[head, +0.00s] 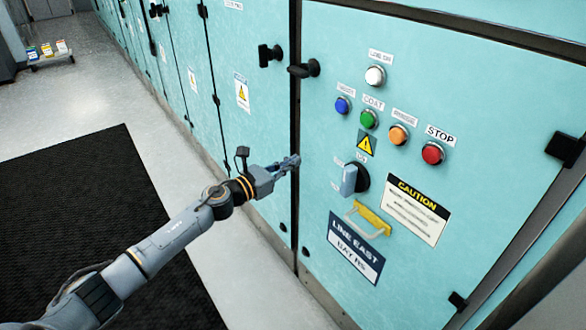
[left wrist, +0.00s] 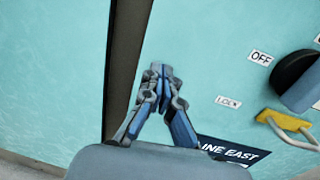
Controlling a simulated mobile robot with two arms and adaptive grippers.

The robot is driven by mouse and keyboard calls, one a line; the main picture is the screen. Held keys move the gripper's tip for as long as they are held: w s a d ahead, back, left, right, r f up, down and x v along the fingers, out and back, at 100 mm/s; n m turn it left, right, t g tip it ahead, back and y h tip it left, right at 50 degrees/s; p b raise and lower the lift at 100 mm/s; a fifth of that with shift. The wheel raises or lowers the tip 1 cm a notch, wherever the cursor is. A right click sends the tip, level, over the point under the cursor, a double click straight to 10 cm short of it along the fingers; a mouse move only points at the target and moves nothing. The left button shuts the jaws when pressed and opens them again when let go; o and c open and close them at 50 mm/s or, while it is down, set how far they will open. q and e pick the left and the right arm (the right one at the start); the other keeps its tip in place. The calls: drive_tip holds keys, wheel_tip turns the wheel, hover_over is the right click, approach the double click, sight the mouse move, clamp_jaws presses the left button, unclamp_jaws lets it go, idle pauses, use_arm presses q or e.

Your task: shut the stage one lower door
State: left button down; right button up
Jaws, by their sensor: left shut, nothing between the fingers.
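A turquoise cabinet front (head: 440,200) carries a "LINE EAST" label (head: 355,255), which also shows in the left wrist view (left wrist: 232,152). No label that I can read says stage one lower door, so I cannot tell which panel it is. My left gripper (head: 295,160) is shut and empty. Its fingertips are close to the dark vertical seam between this panel and the turquoise panel on its left (head: 240,140). In the left wrist view the shut fingers (left wrist: 160,70) overlap the panel just right of the seam; contact is unclear. My right gripper is out of view.
Right of my gripper are a rotary switch (head: 354,179), a yellow-based handle (head: 370,218) and several buttons, including a red STOP button (head: 432,153). Black latches (head: 304,69) sit higher up. A dark mat (head: 90,220) lies on open floor. A low cart (head: 50,55) stands far left.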

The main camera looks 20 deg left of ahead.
use_arm(q)
drive_tip(key=a+v, duration=0.1)
drive_tip(key=v, duration=1)
drive_tip(key=shift+w, duration=0.2)
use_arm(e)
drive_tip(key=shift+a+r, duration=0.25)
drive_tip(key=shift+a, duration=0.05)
